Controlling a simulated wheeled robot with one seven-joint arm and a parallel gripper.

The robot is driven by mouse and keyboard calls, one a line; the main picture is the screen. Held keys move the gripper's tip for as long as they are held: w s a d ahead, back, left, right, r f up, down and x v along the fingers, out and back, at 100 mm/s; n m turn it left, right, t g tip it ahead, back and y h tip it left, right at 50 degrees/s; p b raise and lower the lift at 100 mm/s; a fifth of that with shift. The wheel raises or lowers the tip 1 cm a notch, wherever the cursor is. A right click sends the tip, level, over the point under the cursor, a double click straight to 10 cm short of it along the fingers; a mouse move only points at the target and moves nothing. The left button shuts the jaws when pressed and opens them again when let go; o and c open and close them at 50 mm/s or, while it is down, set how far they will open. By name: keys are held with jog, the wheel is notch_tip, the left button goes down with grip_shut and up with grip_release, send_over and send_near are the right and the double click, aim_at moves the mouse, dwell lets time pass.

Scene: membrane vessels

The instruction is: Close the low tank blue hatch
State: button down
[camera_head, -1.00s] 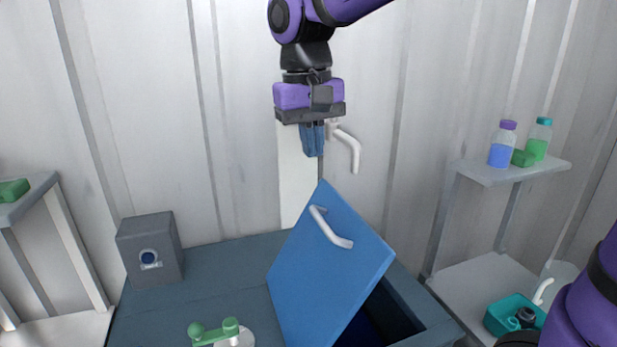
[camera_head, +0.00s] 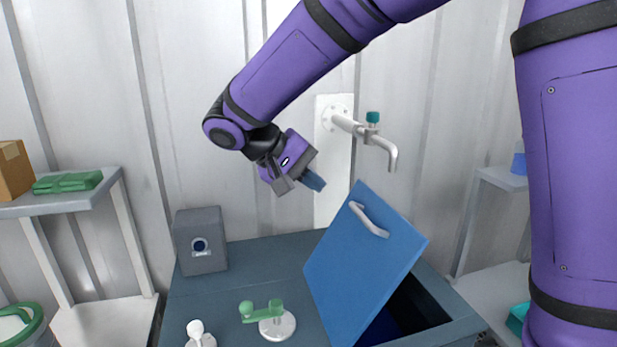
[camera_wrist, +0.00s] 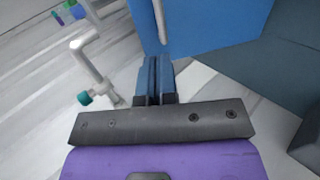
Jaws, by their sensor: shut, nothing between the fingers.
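The blue hatch (camera_head: 362,268) of the low tank stands partly open, tilted up, with a white bar handle (camera_head: 368,219) near its upper edge. The tank's dark opening (camera_head: 415,308) shows to the right under it. My gripper (camera_head: 315,182) is shut and empty, up and left of the hatch's top edge, apart from it. In the wrist view my shut fingers (camera_wrist: 155,78) point toward the blue hatch (camera_wrist: 225,25), whose handle (camera_wrist: 160,20) shows at the top. I cannot tell the distance between them there.
A tap with a teal knob (camera_head: 373,117) sticks out from the wall behind the hatch. On the tank top (camera_head: 245,262) are a grey box (camera_head: 201,241) and a green lever (camera_head: 268,314). A shelf (camera_head: 70,199) stands at left and another (camera_head: 500,179) at right.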

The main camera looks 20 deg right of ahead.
aim_at(358, 212)
jog(key=x, duration=1)
jog(key=d+f+y, duration=0.1)
jog(key=d, duration=0.2)
jog(key=d+f+y, duration=0.1)
jog(key=d, duration=0.2)
jog(key=d+f+y, duration=0.1)
jog(key=d, duration=0.2)
jog(key=shift+f, duration=0.35)
jog(key=shift+d+f, duration=0.3)
jog(key=shift+d, duration=0.05)
jog(key=shift+a+r, duration=0.1)
